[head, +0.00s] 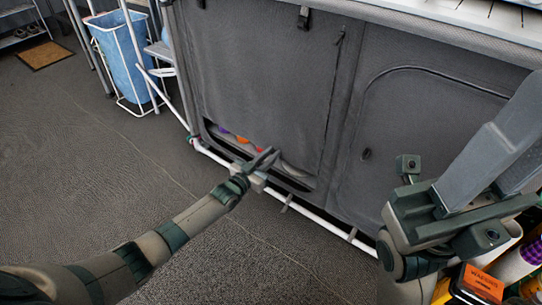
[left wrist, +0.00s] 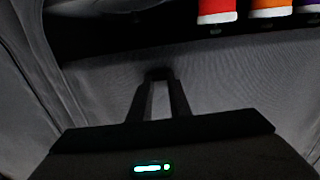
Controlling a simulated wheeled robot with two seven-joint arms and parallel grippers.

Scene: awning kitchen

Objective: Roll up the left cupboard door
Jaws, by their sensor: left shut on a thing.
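The left cupboard door (head: 265,75) is a dark grey fabric panel. It hangs down over most of its opening. A gap shows along its bottom, with coloured items (head: 240,140) inside. My left gripper (head: 268,158) is at this bottom edge and shut on the door's fabric; the exact grip is hard to see. In the left wrist view the fingertips (left wrist: 159,75) are close together against grey fabric (left wrist: 215,75). My right gripper (head: 500,150) is raised at the right, in front of the right door; its jaw gap is unclear.
The right cupboard door (head: 420,130) is closed. A white frame bar (head: 325,218) runs along the cupboard's foot. A blue bin (head: 120,55) stands at the upper left. Bottles and boxes (head: 490,285) are at the lower right. The floor at the left is clear.

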